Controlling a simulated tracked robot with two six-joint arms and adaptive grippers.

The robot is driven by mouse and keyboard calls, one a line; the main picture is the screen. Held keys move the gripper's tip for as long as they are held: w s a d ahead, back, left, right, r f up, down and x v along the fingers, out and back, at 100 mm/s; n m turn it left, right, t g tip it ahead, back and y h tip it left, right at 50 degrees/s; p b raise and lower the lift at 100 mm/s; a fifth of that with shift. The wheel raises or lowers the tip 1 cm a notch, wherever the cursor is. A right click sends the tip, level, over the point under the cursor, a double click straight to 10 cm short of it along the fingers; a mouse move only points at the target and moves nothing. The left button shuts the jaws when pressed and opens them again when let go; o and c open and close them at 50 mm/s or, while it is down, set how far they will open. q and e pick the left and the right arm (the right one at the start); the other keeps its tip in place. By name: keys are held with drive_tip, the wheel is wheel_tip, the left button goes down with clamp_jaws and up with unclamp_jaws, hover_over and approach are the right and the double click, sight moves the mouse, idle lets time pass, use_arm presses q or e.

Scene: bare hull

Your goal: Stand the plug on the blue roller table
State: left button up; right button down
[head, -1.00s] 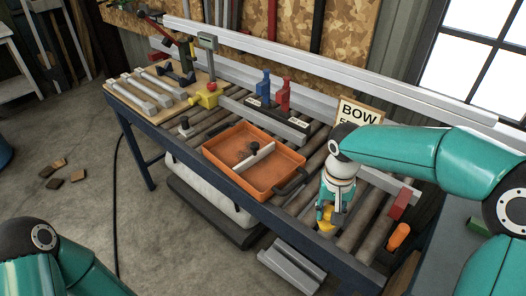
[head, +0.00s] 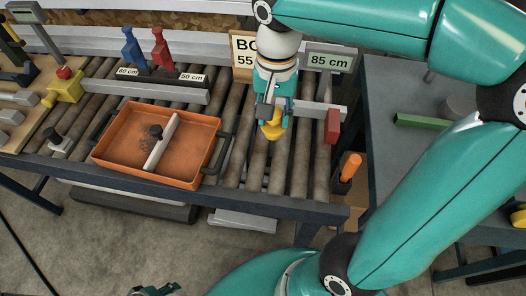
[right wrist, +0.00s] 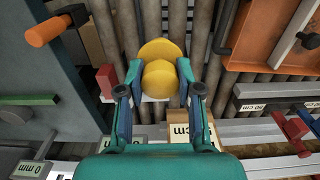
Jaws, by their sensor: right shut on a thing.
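The yellow plug (head: 272,128) is gripped by my right gripper (head: 271,112), over the rollers at the right part of the blue roller table (head: 170,190). In the right wrist view the plug (right wrist: 162,75) sits between the two fingers of the right gripper (right wrist: 160,85), its wide round part outward. The gripper hides part of the plug in the head view. I cannot tell whether the plug touches the rollers. A small dark and teal part, perhaps of my left gripper (head: 155,291), shows at the bottom edge; its jaws are not clear.
An orange tray (head: 195,175) with a white divider stands left of the plug. A red-ended bar (head: 332,126) lies to its right, near an orange handle (head: 350,166). Signs, one reading 85 cm (head: 330,60), stand behind. Bare rollers (head: 238,165) lie between tray and bar.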

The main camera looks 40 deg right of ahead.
sight(273, 127)
wheel_tip(273, 127, down, 17)
drive_tip(key=shift+f, duration=0.1)
idle(0.3)
drive_tip(key=shift+b, duration=0.4)
drive_tip(key=c, duration=0.8)
unclamp_jaws()
drive_tip(key=shift+o, duration=0.2)
wheel_tip(273, 127, up, 12)
drive_tip(key=shift+r+p, duration=0.1)
drive_tip(key=shift+p, duration=0.3)
